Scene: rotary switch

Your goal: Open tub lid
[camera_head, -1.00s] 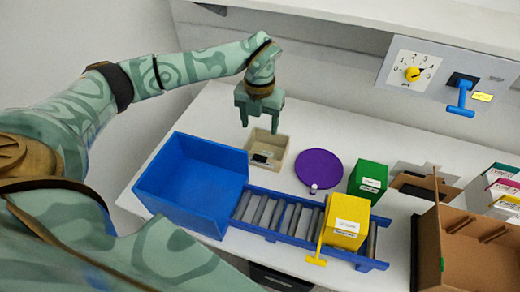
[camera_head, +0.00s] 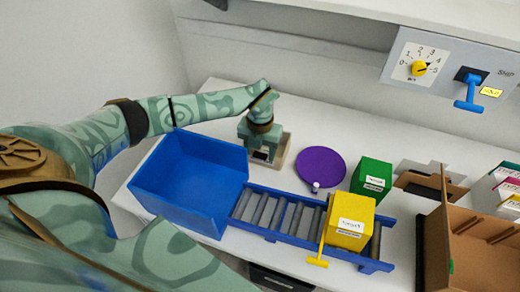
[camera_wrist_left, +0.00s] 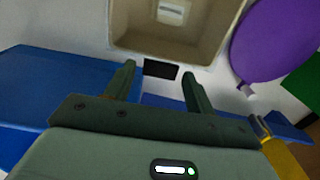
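A beige open-topped tub (camera_head: 284,150) stands on the white table behind the blue roller track. It also shows in the left wrist view (camera_wrist_left: 205,48), with a small pale object inside. No lid shows on it. My left gripper (camera_head: 260,147) is low over the tub in the head view and partly hides it. In the left wrist view my left gripper (camera_wrist_left: 160,73) has its two fingers spread and empty, with a black patch beyond the gap, near the tub's wall. Contact with the tub cannot be told. My right gripper is in neither view.
A blue bin (camera_head: 190,185) is left of the tub. A purple disc (camera_head: 321,167) with a small white knob lies right of it. A yellow box (camera_head: 350,218) is on the roller track (camera_head: 282,210); a green box (camera_head: 371,178) stands behind. A dial panel (camera_head: 425,60) is above.

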